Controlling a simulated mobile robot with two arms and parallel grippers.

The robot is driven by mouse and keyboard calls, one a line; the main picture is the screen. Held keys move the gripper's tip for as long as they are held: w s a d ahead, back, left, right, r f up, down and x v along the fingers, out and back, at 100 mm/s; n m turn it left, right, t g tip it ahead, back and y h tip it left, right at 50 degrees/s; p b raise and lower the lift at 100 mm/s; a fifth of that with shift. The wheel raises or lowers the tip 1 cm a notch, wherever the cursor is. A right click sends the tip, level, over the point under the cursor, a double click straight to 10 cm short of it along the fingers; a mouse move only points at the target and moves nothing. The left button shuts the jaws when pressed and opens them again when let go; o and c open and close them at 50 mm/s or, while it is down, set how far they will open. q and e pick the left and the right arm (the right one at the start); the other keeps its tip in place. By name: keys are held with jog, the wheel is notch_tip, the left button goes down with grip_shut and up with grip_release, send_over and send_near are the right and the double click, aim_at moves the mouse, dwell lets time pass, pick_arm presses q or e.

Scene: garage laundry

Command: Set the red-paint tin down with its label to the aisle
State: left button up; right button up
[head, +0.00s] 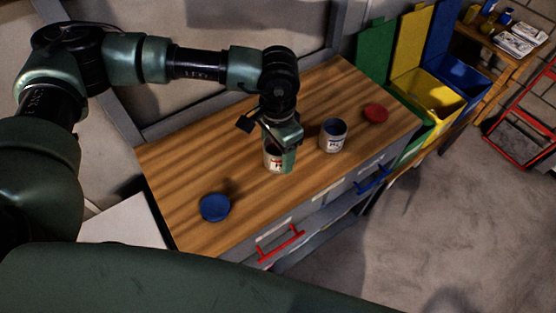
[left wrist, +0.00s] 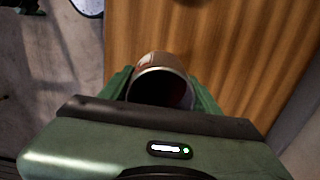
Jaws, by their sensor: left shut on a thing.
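The red-paint tin (head: 270,163), pale with a red mark on its label, is in my left gripper (head: 280,156) over the wooden worktop (head: 240,175). A green finger covers the right part of the label; the visible part faces the front of the bench. In the left wrist view the tin (left wrist: 160,62) is between the two green fingers, its round open mouth dark inside. I cannot tell whether its base touches the wood. A second tin (head: 334,143), with blue inside and on its label, stands to the right. My right gripper is not in view.
A blue lid (head: 215,207) lies at the worktop's left front and a red lid (head: 375,113) at its right. Drawers below have a red handle (head: 281,244) and a blue handle (head: 373,180). Green, yellow and blue bins stand at the right end. The aisle floor (head: 440,220) is clear.

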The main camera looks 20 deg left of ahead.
aim_at(278, 166)
pick_arm(q)
jog(key=shift+f, duration=0.75)
notch_tip(278, 166, down, 4)
jog(key=shift+p, duration=0.65)
jog(key=shift+f, duration=0.1)
jog(key=shift+f, duration=0.15)
jog(key=o, duration=1.7)
jog(key=shift+c, duration=0.2)
